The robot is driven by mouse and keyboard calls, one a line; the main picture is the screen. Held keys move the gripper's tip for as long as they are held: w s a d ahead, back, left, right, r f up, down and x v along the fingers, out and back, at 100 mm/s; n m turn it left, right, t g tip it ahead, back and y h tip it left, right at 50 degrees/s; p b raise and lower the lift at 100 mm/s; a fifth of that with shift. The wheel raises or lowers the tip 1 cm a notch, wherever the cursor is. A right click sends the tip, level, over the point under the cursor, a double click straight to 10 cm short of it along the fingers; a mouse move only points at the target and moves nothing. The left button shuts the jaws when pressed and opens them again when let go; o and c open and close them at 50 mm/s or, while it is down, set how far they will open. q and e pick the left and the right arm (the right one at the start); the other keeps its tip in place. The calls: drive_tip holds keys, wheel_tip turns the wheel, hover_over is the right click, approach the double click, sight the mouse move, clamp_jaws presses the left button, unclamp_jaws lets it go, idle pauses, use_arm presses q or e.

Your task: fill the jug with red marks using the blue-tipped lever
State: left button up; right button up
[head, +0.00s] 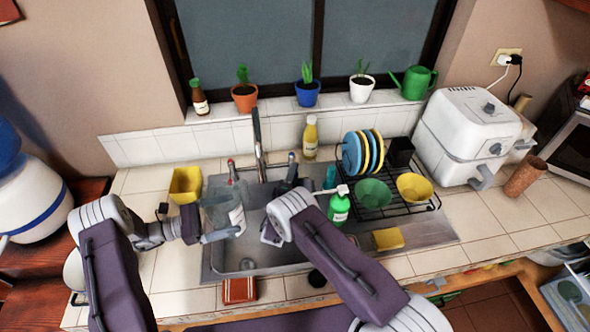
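The translucent grey jug (222,212) is over the left part of the sink, near the tap (259,145). Faint marks show on its side, but their colour is hard to tell. My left gripper (222,235) is at the jug's lower side and appears shut on it. The blue-tipped lever (292,157) stands right of the tap, and a red-tipped lever (231,166) stands left of it. My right gripper (290,181) is just in front of the blue-tipped lever. Its fingers are small and dark, so its opening and any contact cannot be told.
A yellow container (186,184) stands left of the sink (262,263). A green soap bottle (339,207) and a dish rack (408,203) with plates and bowls are close to my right arm. A yellow sponge (388,239) lies right of the sink. Potted plants line the sill.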

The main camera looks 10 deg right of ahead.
drive_tip(key=shift+x, duration=1.25)
clamp_jaws()
drive_tip(key=shift+s, duration=0.1)
idle(0.3)
